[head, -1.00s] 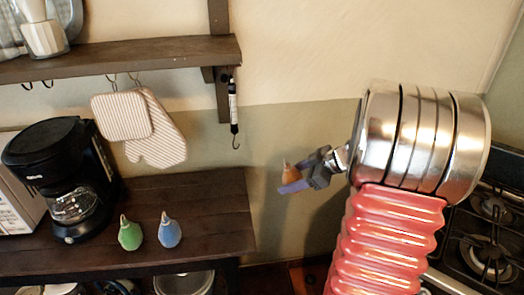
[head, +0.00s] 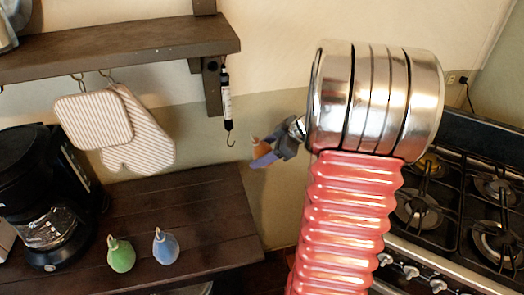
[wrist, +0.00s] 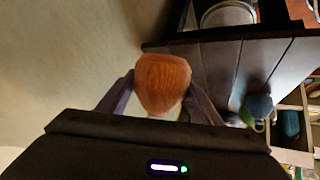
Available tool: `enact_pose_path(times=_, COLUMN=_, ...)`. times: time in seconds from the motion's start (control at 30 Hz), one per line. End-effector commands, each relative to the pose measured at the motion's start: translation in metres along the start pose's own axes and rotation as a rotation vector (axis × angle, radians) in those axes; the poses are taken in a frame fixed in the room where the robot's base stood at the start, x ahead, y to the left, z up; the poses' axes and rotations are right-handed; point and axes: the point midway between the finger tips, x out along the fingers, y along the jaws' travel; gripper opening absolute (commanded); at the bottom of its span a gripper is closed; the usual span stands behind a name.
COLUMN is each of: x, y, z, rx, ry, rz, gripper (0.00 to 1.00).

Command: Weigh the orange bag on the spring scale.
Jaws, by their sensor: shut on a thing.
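The orange bag is between the fingers of my gripper (head: 264,154), which is shut on it. In the wrist view the orange bag (wrist: 163,83) fills the space between the two fingers. In the head view only part of the orange bag (head: 259,147) shows, with a small loop at its top. The spring scale (head: 226,98) hangs upright from the shelf bracket, with its hook (head: 231,143) empty at the bottom. The bag is just below and to the right of the hook, and appears apart from it. Depth between them is hard to tell.
A green bag (head: 121,255) and a blue bag (head: 166,247) stand on the wooden counter (head: 210,215). A coffee maker (head: 45,190) is at left. Mitts (head: 140,140) hang under the shelf (head: 120,48). A stove (head: 450,200) is at right.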

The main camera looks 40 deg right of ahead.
Motion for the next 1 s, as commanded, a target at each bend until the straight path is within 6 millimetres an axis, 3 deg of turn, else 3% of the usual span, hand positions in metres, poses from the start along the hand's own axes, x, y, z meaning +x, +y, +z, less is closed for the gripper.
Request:
enact_pose_path(times=0.33, x=-0.008, y=0.004, z=0.007, rx=0.021, ry=-0.003, rz=0.013, gripper=0.21)
enact_pose_path(times=1.0, x=0.008, y=-0.01, z=-0.012, rx=0.015, ry=-0.002, rz=0.008, gripper=0.21)
